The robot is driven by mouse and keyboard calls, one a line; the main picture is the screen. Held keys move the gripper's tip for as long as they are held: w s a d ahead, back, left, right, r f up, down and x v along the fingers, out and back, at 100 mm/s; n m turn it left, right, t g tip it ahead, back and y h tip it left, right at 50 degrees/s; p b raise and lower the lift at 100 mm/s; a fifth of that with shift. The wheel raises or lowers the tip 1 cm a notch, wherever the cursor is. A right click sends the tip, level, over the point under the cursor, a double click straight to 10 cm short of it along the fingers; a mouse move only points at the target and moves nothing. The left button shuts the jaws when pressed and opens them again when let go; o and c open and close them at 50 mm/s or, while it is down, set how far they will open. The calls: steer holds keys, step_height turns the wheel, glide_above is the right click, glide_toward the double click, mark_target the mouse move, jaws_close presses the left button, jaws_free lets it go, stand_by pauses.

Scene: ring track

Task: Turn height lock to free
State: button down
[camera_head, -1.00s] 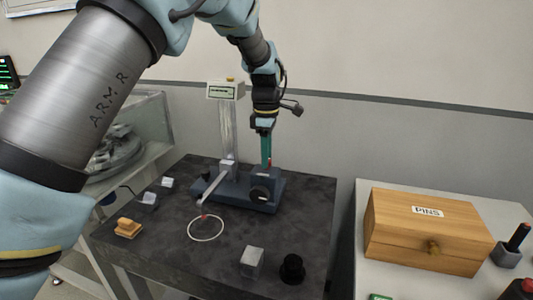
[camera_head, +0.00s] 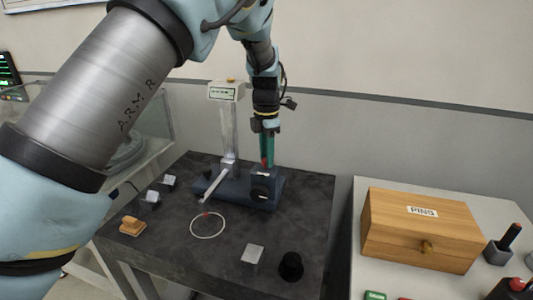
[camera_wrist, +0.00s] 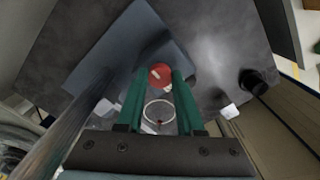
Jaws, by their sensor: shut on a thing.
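The measuring stand has a dark blue base (camera_head: 232,188), a pale upright column (camera_head: 228,130) with a small display on top, and a probe arm (camera_head: 214,182). A round red knob (camera_wrist: 161,75) with a pale mark on its face, which looks like the height lock, sits at the right side of the stand. My gripper (camera_head: 266,164) points down over that side, its green fingers on either side of the knob. In the wrist view, my gripper (camera_wrist: 160,78) is shut on the red knob. The fingers hide most of the knob in the head view.
A white ring (camera_head: 207,225) lies on the dark table (camera_head: 175,235) near the probe tip. A grey block (camera_head: 252,253) and a black knobbed piece (camera_head: 291,266) stand at the front. A wooden PINS box (camera_head: 423,230) is on the right-hand table. The column stands close left of my gripper.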

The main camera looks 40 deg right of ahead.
stand_by(0.5)
steer(key=c, duration=0.5)
jaws_free()
steer(key=shift+c, duration=0.2)
steer(key=shift+r, duration=0.1)
step_height(320, 180, up, 11)
steer(key=b, duration=0.3)
steer(key=shift+f, duration=0.2)
